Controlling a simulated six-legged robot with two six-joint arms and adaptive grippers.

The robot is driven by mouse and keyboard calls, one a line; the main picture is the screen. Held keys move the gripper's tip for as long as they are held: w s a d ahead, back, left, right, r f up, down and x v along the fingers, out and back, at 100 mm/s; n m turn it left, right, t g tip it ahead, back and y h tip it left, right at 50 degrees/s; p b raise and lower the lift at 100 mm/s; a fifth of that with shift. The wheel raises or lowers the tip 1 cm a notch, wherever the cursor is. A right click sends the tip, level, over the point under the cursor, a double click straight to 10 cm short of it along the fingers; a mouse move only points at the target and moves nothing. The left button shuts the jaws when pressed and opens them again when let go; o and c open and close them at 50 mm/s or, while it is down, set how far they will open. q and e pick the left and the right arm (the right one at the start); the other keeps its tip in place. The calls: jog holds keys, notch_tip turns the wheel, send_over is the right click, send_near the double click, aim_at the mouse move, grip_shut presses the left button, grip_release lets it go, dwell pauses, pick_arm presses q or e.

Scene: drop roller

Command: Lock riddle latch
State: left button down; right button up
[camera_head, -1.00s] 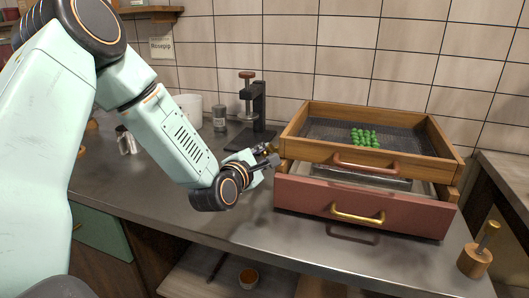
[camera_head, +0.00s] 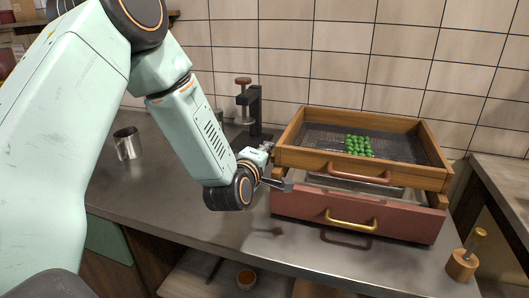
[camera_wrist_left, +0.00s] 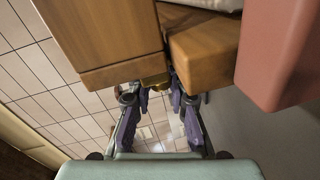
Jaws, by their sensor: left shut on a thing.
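The riddle, a wooden-framed sieve (camera_head: 345,167) with a copper handle (camera_head: 358,174), sits on a wooden base above a red drawer (camera_head: 320,211) with a brass handle. Several green balls (camera_head: 357,145) lie on its mesh. My left gripper (camera_head: 283,184) is at the riddle's left side, by its near corner. In the left wrist view, my left gripper (camera_wrist_left: 157,88) is shut on a small brass piece, seemingly the latch (camera_wrist_left: 154,79), beside the wooden frame and base block. The latch is mostly hidden by wood and fingers, and its position cannot be told. My right gripper is not in view.
A black stand press (camera_head: 250,110) stands behind my left arm. A metal cup (camera_head: 127,143) is on the left of the counter. A wooden knobbed piece (camera_head: 464,260) stands at the right front. The counter left of the drawer (camera_head: 180,200) is clear.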

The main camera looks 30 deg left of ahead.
pick_arm(q)
jog(key=shift+d, duration=0.1)
dwell(0.5)
jog(key=c, duration=1.5)
grip_release()
jog(key=shift+c, duration=0.2)
jog(key=v, duration=0.7)
jog(key=shift+s, duration=0.25)
jog(key=shift+d, duration=0.1)
